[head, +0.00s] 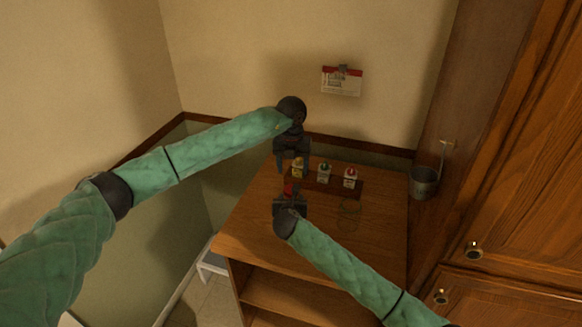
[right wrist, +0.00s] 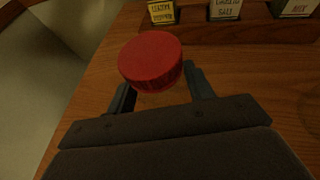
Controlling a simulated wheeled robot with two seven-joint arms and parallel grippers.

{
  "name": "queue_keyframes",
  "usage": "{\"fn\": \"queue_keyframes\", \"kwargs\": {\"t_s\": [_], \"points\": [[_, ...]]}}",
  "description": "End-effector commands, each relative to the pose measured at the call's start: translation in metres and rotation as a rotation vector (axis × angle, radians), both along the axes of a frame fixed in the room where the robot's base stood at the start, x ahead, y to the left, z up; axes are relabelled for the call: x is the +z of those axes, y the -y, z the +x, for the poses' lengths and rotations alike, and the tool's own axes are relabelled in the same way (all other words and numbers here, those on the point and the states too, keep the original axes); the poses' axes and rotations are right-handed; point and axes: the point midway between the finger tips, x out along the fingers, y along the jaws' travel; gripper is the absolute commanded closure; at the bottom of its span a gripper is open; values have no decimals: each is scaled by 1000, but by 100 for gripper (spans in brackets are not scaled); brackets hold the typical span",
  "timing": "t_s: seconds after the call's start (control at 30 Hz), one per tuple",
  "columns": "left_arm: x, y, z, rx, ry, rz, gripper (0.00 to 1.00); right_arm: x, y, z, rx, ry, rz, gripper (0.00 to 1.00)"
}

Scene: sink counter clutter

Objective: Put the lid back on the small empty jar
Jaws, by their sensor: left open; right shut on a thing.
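A red ribbed lid (right wrist: 150,60) shows in the right wrist view, between and above the fingertips of my right gripper (right wrist: 160,92). It also shows in the head view (head: 290,188). A faint pale patch below the lid looks like the clear small jar (right wrist: 160,98), mostly hidden by the lid and fingers. My right gripper is shut on it; whether the lid is seated cannot be told. In the head view, my left gripper (head: 291,166) is open, pointing down just above and behind the red lid. The left gripper is not in the right wrist view.
A dark rack (head: 335,186) behind holds three labelled jars with yellow (head: 298,168), green (head: 324,172) and red (head: 350,176) tops. A clear, outlined vessel (head: 349,211) stands right of my right gripper. The front left counter (head: 255,235) is clear. Tall cabinets (head: 525,190) stand right.

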Motion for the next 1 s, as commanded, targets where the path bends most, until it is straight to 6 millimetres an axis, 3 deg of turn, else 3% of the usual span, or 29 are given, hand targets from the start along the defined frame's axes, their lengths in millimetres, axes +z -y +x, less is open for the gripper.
{"fn": "queue_keyframes", "kwargs": {"t_s": [0.3, 0.77, 1.0], "points": [[0, -5, -2, 225, -11, 26, 37, -1, 0, 0, 0, -1, 0, 100], [-2, -5, -2, 240, -11, 25, 37, -1, 0, 0, 0, -1, 0, 100], [-17, -5, -2, 240, -13, 27, 37, -1, 0, 0, 0, -1, 0, 100]]}}
